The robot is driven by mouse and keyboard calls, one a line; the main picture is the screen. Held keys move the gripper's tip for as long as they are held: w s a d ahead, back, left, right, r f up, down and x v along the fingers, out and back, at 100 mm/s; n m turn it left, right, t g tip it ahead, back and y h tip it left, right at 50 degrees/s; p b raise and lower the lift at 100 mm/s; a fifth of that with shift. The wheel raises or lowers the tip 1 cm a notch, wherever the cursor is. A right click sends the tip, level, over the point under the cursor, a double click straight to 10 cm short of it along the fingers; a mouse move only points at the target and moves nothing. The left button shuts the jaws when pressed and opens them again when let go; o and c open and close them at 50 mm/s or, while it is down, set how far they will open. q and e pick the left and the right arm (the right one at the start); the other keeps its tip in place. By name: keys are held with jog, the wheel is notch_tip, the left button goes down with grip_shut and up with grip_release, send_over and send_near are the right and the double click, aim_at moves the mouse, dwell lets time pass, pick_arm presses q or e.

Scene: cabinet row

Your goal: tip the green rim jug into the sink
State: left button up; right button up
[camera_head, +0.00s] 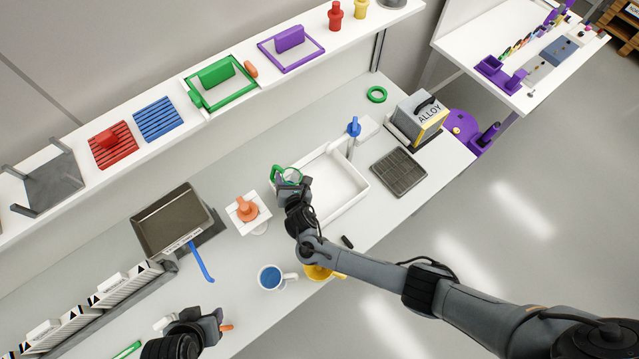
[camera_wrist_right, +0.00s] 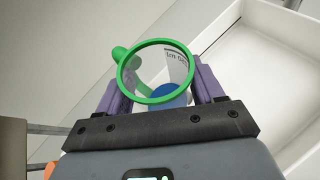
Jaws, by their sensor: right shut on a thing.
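The green rim jug (camera_head: 289,174) has clear walls, a green rim and a green handle. My right gripper (camera_head: 290,184) is shut on it, near the left end of the white sink (camera_head: 347,202). In the right wrist view the jug (camera_wrist_right: 155,72) sits between the purple fingers (camera_wrist_right: 158,90), its open rim towards the camera, with blue showing inside. The white sink (camera_wrist_right: 245,62) lies to the right there. I cannot tell the jug's exact tilt or height. My left gripper (camera_head: 212,322) is low in the head view beside a small orange thing; its jaws are unclear.
A blue tap (camera_head: 354,127) stands behind the sink, and a dark drain rack (camera_head: 398,172) lies to its right. A white mug with blue inside (camera_head: 270,277) and a yellow mug (camera_head: 318,272) stand in front. An orange item on a white block (camera_head: 246,210) is left of the jug.

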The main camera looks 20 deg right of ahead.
jog(key=shift+d+f+m+y+b, duration=0.75)
jog(key=shift+d+b, duration=0.2)
jog(key=shift+b, duration=0.2)
jog(key=shift+d+f+m+y+b, duration=0.4)
jog(key=shift+d+m+b, duration=0.1)
jog(key=shift+b, duration=0.35)
jog(key=shift+d+r+m+y, duration=0.2)
jog(key=shift+r+m+y, duration=0.05)
jog(key=shift+r, duration=0.05)
jog(key=shift+m+y+b, duration=0.3)
jog(key=shift+m+b, duration=0.1)
jog(key=shift+b, duration=0.35)
jog(key=shift+w, duration=0.1)
